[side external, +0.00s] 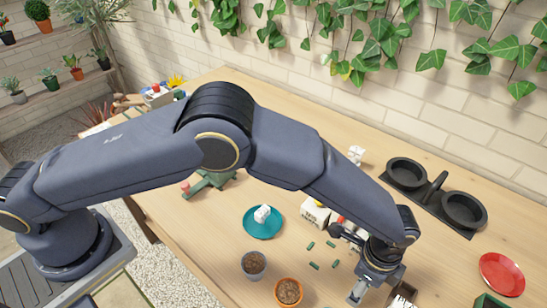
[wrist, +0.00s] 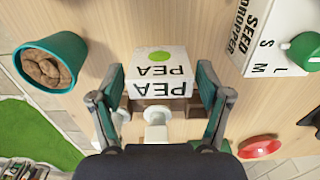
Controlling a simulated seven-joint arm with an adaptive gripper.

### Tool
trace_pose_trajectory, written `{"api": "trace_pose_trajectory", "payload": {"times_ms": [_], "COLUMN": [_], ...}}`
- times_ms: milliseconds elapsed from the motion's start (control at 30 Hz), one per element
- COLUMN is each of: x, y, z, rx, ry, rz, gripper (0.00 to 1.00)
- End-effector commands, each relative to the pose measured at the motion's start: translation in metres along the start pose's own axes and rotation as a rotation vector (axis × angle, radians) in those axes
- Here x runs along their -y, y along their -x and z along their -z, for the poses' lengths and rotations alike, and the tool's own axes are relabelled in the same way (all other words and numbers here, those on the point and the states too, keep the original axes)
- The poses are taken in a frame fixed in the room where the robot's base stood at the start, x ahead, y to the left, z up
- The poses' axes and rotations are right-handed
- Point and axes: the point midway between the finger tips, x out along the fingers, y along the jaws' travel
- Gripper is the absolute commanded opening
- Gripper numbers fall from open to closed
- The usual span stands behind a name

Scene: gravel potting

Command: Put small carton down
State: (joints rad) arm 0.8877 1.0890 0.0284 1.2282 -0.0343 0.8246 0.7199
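The small carton (wrist: 160,82) is white, with a green dot and the word PEA on two faces. In the wrist view it sits between the two fingers of my gripper (wrist: 160,88), which appear to press on its sides. In the side view my gripper (side external: 379,288) is low over the right front of the table, and the carton (side external: 403,298) is partly cut off by the lower frame edge. Whether the carton's underside touches anything is hidden.
A teal pot of brown lumps (wrist: 48,62) and a white SEED DROPPER box (wrist: 272,38) flank the carton. A teal saucer (side external: 249,225), soil pots (side external: 254,263), a black double-bowl holder (side external: 437,201) and a red plate (side external: 502,274) stand on the table.

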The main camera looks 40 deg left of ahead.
Motion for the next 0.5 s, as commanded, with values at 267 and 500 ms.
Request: {"api": "trace_pose_trajectory", "payload": {"times_ms": [267,500], "x": [0.0,0.001], "y": [0.0,0.015], "z": [0.0,0.001], "rx": [0.0,-0.003], "ry": [0.0,0.0], "rz": [0.0,0.002], "gripper": [0.87,0.87]}}
